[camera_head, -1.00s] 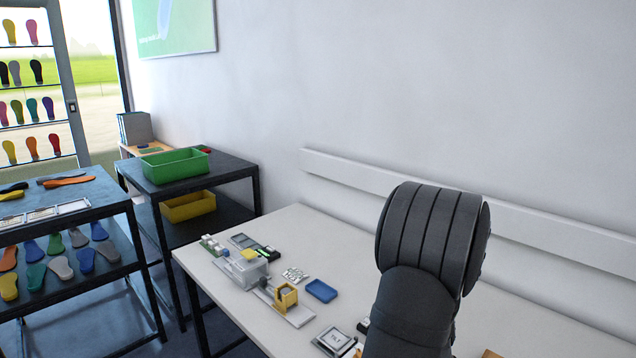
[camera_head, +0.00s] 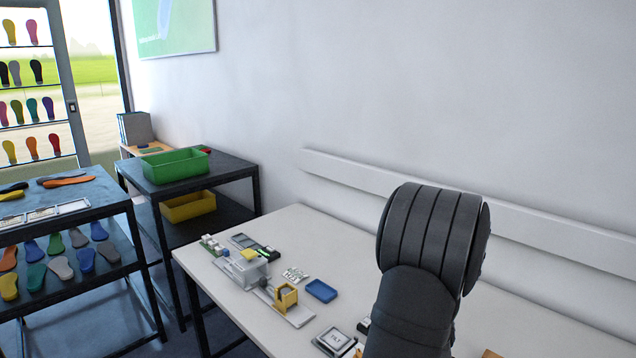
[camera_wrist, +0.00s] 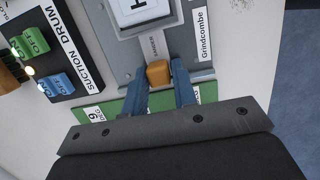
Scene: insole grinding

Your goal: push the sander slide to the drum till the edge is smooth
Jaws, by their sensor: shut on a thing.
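In the wrist view my gripper (camera_wrist: 160,78) has its two blue fingers on either side of a small orange-tan block (camera_wrist: 158,72), shut on it. The block sits at the end of a narrow labelled strip on a grey plate (camera_wrist: 118,62), below a white display (camera_wrist: 135,12). I take the block to be the slide's knob, but its label is too small to read. No drum can be made out for certain, nor any insole edge. In the head view my gripper is out of sight, with my dark arm at the lower right.
A black panel marked "SUCTION DRUM" (camera_wrist: 72,55) has green (camera_wrist: 30,42) and blue (camera_wrist: 55,85) switches and a lit lamp. A green strip (camera_wrist: 120,105) lies under the fingers. In the head view, a blue tray (camera_head: 321,291) and small devices stand on the white table (camera_head: 300,228).

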